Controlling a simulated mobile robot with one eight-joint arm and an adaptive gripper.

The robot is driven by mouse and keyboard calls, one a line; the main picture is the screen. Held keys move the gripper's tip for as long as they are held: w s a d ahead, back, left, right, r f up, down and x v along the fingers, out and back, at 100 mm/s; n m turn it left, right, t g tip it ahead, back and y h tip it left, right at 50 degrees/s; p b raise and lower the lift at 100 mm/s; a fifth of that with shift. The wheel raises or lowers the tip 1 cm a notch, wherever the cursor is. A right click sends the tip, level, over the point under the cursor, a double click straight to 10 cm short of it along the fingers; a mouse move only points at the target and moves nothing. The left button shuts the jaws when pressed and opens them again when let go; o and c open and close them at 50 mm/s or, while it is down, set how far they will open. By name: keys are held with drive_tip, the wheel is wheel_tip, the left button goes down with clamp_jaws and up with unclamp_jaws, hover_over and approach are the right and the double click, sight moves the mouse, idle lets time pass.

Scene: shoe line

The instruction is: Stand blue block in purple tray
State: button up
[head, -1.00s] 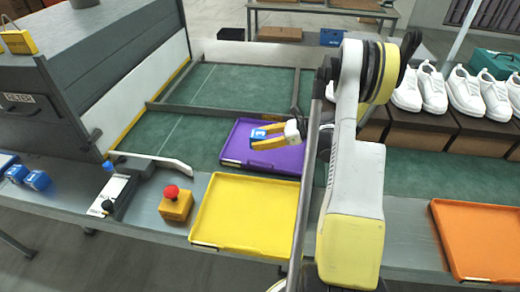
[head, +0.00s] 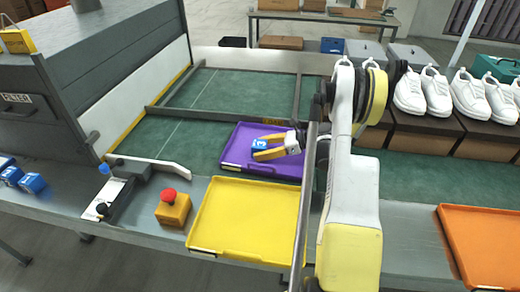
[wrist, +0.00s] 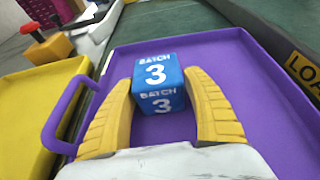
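The blue block (head: 259,145), marked "BATCH 3" on two faces, is over the near-left part of the purple tray (head: 240,166). My gripper (head: 258,148) reaches in from the right, with one yellow finger on each side of the block. In the wrist view, the block (wrist: 158,84) sits between the fingertips of my gripper (wrist: 159,80), and both fingers appear to press its sides. The purple tray (wrist: 270,100) spreads below and around it. I cannot tell whether the block's underside touches the tray floor.
A yellow tray (head: 245,205) lies in front of the purple tray, with a red-button box (head: 173,208) to its left. More blue blocks (head: 32,183) stand at far left. An orange tray (head: 485,240) is at right. White shoes (head: 470,95) stand on boxes behind.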

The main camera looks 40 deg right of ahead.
drive_tip(key=shift+o, duration=0.3)
drive_tip(key=shift+r, duration=0.1)
drive_tip(key=shift+s+d+r, duration=0.1)
drive_tip(key=shift+d+r, duration=0.05)
drive_tip(key=shift+r, duration=0.05)
drive_tip(key=p+v, duration=0.4)
drive_tip(key=v, duration=0.7)
drive_tip(key=shift+s+d+r+p, duration=0.15)
drive_tip(key=shift+s+p, duration=0.05)
drive_tip(key=shift+p, duration=0.2)
drive_tip(key=w+a+r+n+g+h, duration=0.2)
drive_tip(key=a+r+n, duration=0.3)
drive_tip(key=a+r, duration=0.45)
drive_tip(key=w+a+r+n+g+h, duration=0.15)
drive_tip(key=a+r+n, duration=0.4)
drive_tip(key=a, duration=0.65)
drive_tip(key=s+a+r+n+h, duration=0.2)
drive_tip(key=s+a+n, duration=0.6)
drive_tip(key=s+a+r+n+h, duration=0.3)
drive_tip(key=s+a+n, duration=0.5)
drive_tip(key=n, duration=0.1)
drive_tip(key=shift+s+a, duration=0.2)
drive_tip(key=shift+s, duration=0.15)
drive_tip(key=shift+n, duration=0.25)
